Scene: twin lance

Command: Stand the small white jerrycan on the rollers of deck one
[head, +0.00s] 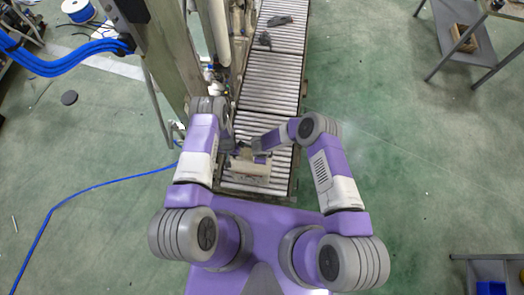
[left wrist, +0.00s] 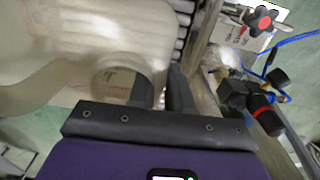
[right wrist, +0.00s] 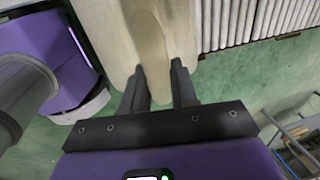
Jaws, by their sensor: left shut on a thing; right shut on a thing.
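The off-white jerrycan (head: 250,168) is over the near end of the roller conveyor (head: 268,78), between my two arms, partly hidden by them. My left gripper (head: 232,150) is at its left side; in the left wrist view the jerrycan (left wrist: 50,60) fills the upper left, and the fingers are closed at its edge. My right gripper (right wrist: 160,85) is shut on a pale part of the jerrycan (right wrist: 140,35), which runs up between its fingers. I cannot tell whether the jerrycan's base touches the rollers.
Dark small objects (head: 278,20) lie on the far rollers. A machine column with pipes stands left of the conveyor. A blue hose (head: 95,186) crosses the green floor at left. A metal table (head: 455,30) stands at upper right. The floor right of the conveyor is mostly clear.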

